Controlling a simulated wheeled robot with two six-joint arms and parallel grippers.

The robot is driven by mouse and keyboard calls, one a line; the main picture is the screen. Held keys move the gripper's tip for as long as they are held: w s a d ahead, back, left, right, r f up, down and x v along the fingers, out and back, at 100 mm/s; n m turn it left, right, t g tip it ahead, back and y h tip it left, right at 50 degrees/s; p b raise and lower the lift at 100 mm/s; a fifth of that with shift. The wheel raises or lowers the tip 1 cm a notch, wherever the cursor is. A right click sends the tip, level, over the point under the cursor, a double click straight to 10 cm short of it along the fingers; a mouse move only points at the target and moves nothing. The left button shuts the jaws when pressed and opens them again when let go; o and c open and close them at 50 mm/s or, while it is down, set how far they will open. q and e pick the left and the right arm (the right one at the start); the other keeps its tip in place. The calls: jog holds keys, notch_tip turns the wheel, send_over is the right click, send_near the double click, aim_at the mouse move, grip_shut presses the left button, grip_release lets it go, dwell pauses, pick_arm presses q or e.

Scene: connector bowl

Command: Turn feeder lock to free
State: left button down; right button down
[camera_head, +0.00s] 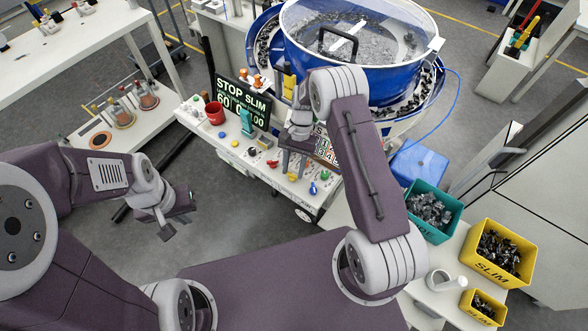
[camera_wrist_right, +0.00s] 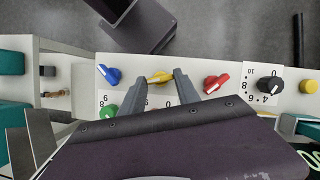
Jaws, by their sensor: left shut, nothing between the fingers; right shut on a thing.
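The control panel (camera_head: 262,172) stands in front of the blue bowl feeder. Its front row has a red knob (camera_head: 272,163), a yellow knob (camera_head: 292,177) and a blue knob (camera_head: 312,189), with a green knob (camera_head: 325,175) behind. No label naming the feeder lock is readable. My right gripper (camera_head: 291,172) is down at the panel, shut on the yellow knob. In the right wrist view the yellow knob (camera_wrist_right: 160,77) is between the fingertips, with the blue knob (camera_wrist_right: 108,75) and red knob (camera_wrist_right: 216,83) on either side. My left gripper (camera_head: 172,222) is shut and empty, away from the panel.
The bowl feeder (camera_head: 350,75) stands behind the panel. Teal (camera_head: 433,212) and yellow (camera_head: 497,253) bins of parts and a white cup (camera_head: 440,282) are at right.

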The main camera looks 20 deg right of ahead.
jog(key=n+h, duration=0.1)
jog(key=n, duration=0.1)
jog(key=n+h+b, duration=0.1)
jog(key=n, duration=0.2)
jog(key=shift+w+a+g, duration=0.15)
jog(key=shift+a+g, duration=0.05)
jog(key=shift+g, duration=0.1)
jog(key=shift+n, duration=0.4)
jog(key=c, duration=0.9)
grip_release()
jog(key=b+v, duration=0.1)
jog(key=v, duration=0.8)
jog(key=shift+b, duration=0.35)
